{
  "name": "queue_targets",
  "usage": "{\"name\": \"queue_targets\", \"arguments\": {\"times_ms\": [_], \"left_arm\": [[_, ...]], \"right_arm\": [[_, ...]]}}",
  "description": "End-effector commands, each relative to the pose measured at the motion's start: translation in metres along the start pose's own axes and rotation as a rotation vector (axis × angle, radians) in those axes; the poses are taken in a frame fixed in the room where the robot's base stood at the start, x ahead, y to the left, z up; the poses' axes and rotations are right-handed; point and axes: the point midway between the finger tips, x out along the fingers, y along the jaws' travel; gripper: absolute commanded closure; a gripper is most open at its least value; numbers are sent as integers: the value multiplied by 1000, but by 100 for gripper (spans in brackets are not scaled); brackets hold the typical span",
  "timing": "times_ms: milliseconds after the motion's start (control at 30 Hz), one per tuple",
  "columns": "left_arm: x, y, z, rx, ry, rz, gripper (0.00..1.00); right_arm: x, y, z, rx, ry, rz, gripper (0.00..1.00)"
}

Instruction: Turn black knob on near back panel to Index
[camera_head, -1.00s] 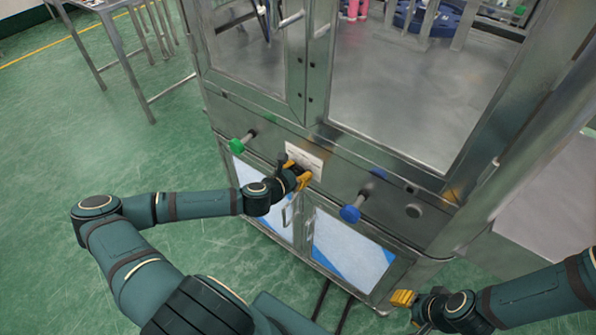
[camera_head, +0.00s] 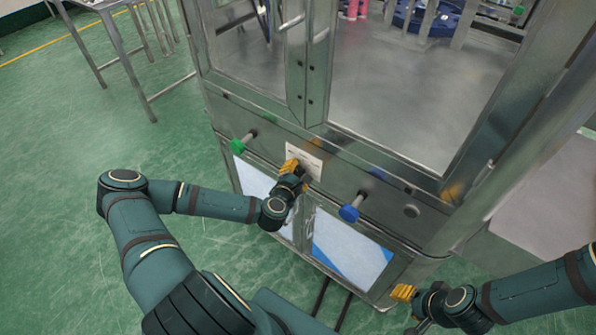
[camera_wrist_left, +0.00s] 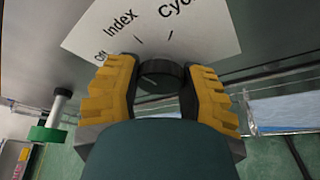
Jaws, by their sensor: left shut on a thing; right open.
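The black knob (camera_wrist_left: 162,74) sits on the near back panel below a white label (camera_wrist_left: 150,28). The label reads "Off", "Index" and a partly cut-off word starting "Cyc", with short tick marks above the knob. My left gripper (camera_wrist_left: 160,85) has its yellow fingers on either side of the knob and is shut on it. In the head view my left gripper (camera_head: 296,170) is at the panel just below the label (camera_head: 304,158), and it hides the knob there. Where the knob's pointer stands is hard to tell. My right gripper (camera_head: 403,296) is open and empty at the lower right.
A green knob on a stem (camera_head: 240,143) sticks out left of the gripper. A blue knob on a stem (camera_head: 350,212) sticks out to the right. The steel machine has glass doors above and panels below. A steel table stands at the upper left; green floor is clear.

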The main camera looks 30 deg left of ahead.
Motion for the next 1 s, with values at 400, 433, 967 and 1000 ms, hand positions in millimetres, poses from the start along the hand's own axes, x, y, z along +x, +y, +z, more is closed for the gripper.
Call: {"name": "queue_targets", "arguments": {"times_ms": [400,433,967,1000], "left_arm": [[1,1,1,84,-1,38,94],[1,1,1,85,-1,38,94],[1,1,0,84,-1,37,25],[0,1,0,84,-1,37,25]], "right_arm": [[0,0,0,0,0,0,53],[0,0,0,0,0,0,53],[0,0,0,0,0,0,53],[0,0,0,0,0,0,53]]}}
